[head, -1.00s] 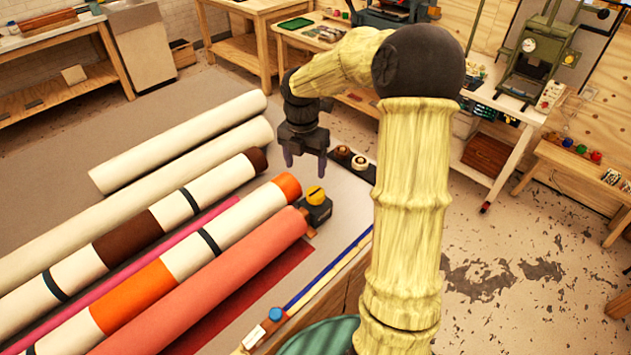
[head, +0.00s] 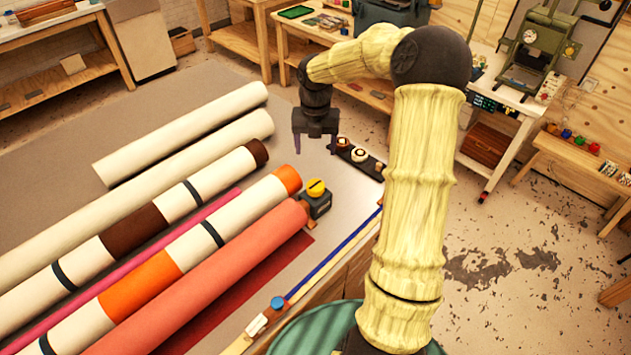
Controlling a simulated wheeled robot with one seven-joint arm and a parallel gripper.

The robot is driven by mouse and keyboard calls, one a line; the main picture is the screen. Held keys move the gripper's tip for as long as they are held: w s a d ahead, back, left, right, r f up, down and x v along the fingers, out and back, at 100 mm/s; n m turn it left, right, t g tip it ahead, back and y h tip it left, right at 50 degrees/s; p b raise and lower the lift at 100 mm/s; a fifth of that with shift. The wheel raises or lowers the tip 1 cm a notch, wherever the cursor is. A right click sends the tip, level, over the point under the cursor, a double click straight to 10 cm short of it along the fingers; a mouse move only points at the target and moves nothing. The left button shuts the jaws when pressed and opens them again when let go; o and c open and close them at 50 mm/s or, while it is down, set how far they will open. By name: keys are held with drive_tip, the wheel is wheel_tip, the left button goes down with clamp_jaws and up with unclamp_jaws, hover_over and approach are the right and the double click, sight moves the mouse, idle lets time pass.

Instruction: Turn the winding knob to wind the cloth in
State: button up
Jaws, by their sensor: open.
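The likely winding knob is a yellow knob (head: 316,187) on a small black box (head: 318,205), at the right end of the rolls. The coral cloth roll (head: 215,275) ends beside this box, with a flat dark red strip of cloth (head: 290,258) along its near side. My gripper (head: 315,147) points down, open and empty, its fingers spread wide. In the picture it is above the yellow knob, apart from it, and left of a dark board (head: 358,158) with round knobs. Its exact height over the table is hard to tell.
Several other rolls, cream (head: 185,132), banded and pink, lie side by side on the grey table (head: 85,130). A blue strip (head: 330,255) and a blue-topped piece (head: 277,303) are at the near edge. Bare table is left of my gripper, beyond the rolls.

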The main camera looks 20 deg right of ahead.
sight(316, 185)
wheel_tip(316, 185, down, 14)
drive_tip(key=p, duration=0.3)
drive_tip(key=shift+f, duration=0.25)
drive_tip(key=shift+s, duration=0.1)
drive_tip(key=c, duration=1)
